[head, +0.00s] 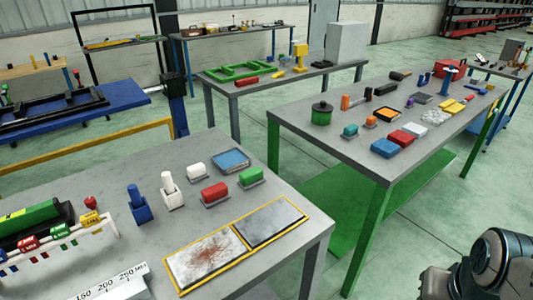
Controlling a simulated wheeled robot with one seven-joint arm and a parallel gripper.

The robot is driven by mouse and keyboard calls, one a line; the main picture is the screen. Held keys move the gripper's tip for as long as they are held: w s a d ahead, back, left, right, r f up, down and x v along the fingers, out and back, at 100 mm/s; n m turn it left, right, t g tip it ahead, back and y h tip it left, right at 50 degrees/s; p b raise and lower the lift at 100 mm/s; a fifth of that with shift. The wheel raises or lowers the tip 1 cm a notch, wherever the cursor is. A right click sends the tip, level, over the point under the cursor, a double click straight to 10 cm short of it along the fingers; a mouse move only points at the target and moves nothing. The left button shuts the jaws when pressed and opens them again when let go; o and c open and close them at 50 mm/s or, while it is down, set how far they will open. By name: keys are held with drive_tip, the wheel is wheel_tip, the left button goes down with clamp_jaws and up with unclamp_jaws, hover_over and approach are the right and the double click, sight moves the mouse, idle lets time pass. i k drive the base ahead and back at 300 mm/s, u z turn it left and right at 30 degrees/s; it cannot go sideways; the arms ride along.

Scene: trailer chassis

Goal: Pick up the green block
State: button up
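A green block (250,176) lies on a small grey plate near the right edge of the near grey table (285,238). A red block (214,192) on a similar plate is just left of it, with a small gap between them. A longer green piece (29,220) lies in a dark holder at the table's left end. My gripper is not visible; only a dark, rounded part of my arm shows at the bottom right, apart from the near table.
Around the green block are a blue-bottomed tray (232,160), a white block (196,170), a white upright piece (171,192) and a yellow-framed panel (236,244). A green-legged table (372,168) stands to the right, with open floor between.

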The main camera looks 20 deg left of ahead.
sight(253, 178)
drive_tip(key=u, duration=0.6)
drive_tip(key=i, duration=0.85)
drive_tip(key=u, duration=0.7)
